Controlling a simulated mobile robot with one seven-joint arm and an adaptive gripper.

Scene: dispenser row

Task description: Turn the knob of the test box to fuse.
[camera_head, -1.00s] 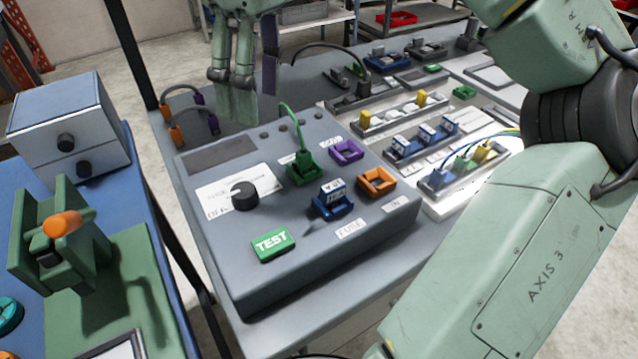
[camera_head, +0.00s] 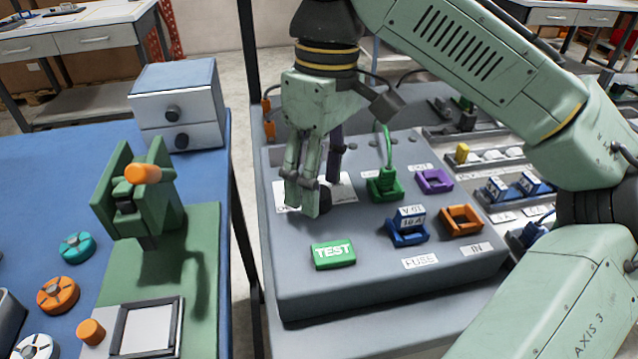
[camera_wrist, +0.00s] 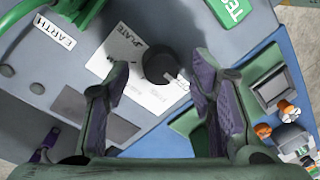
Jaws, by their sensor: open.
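The grey test box (camera_head: 300,285) stands on the table in the middle of the head view. Its round black knob (camera_wrist: 160,65) shows in the wrist view, beside a white label plate (camera_wrist: 125,50), just beyond and between my fingertips. In the head view the knob (camera_head: 325,200) is mostly hidden behind my fingers. My gripper (camera_head: 303,205) points down over the knob, its fingers apart. In the wrist view my gripper (camera_wrist: 160,82) is open and empty. I cannot tell whether a finger touches the knob. The knob's pointer setting is unclear.
The box also carries a green TEST button (camera_head: 334,255), a blue fuse socket (camera_head: 408,233), a green socket with cable (camera_head: 386,187), a purple socket (camera_head: 434,181) and an orange socket (camera_head: 461,220). A green fixture (camera_head: 140,195) stands on the blue table at left.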

